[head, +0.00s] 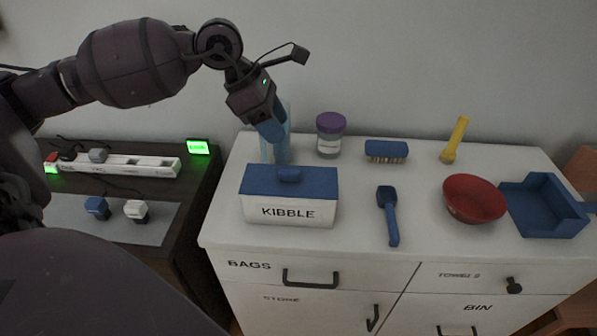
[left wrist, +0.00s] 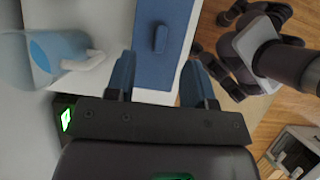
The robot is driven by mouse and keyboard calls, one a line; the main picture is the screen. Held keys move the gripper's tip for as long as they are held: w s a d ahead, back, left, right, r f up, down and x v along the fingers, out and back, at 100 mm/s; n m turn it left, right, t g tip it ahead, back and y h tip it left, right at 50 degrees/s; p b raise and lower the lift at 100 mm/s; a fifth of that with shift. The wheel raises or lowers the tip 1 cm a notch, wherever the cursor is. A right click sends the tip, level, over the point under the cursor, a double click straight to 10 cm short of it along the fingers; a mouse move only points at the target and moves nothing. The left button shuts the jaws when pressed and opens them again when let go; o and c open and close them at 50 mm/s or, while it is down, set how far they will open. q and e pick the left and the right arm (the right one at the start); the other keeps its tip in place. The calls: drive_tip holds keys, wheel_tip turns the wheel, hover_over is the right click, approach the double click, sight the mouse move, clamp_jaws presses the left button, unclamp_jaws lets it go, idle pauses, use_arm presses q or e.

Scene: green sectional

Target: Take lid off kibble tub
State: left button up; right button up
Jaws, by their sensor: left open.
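The kibble tub (head: 288,211) is a white box labelled KIBBLE, standing near the left end of the white cabinet top. Its blue lid (head: 315,180) is on it, with a small raised blue knob (head: 289,174) in the middle. The lid (left wrist: 157,70) and knob (left wrist: 160,38) also show in the left wrist view. My left gripper (head: 279,152) is above and behind the tub, pointing down, in front of a clear bluish pitcher. In the left wrist view its blue fingers (left wrist: 159,75) are apart and empty, with the knob ahead between them. My right gripper is not seen.
The pitcher (left wrist: 42,60) stands close behind the tub. A purple-lidded jar (head: 329,142), brush (head: 386,150), blue scoop (head: 388,212), yellow flashlight (head: 455,140), red bowl (head: 473,199) and blue dustpan (head: 544,207) are to the right. The top between tub and scoop is clear.

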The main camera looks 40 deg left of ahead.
use_arm(q)
drive_tip(key=a, duration=0.1)
drive_tip(key=y+b, duration=0.1)
hover_over(289, 171)
drive_tip(key=s+a, duration=0.1)
drive_tip(key=a, duration=0.1)
drive_tip(key=shift+g, duration=0.4)
wheel_tip(289, 171, down, 5)
drive_tip(key=shift+a+r, duration=0.1)
drive_tip(key=shift+d+f, duration=0.25)
drive_tip(key=shift+f, duration=0.2)
drive_tip(key=shift+b+x, duration=0.6)
drive_tip(key=shift+x, duration=2.05)
drive_tip(key=shift+a, duration=0.1)
clamp_jaws()
drive_tip(key=shift+r, duration=0.1)
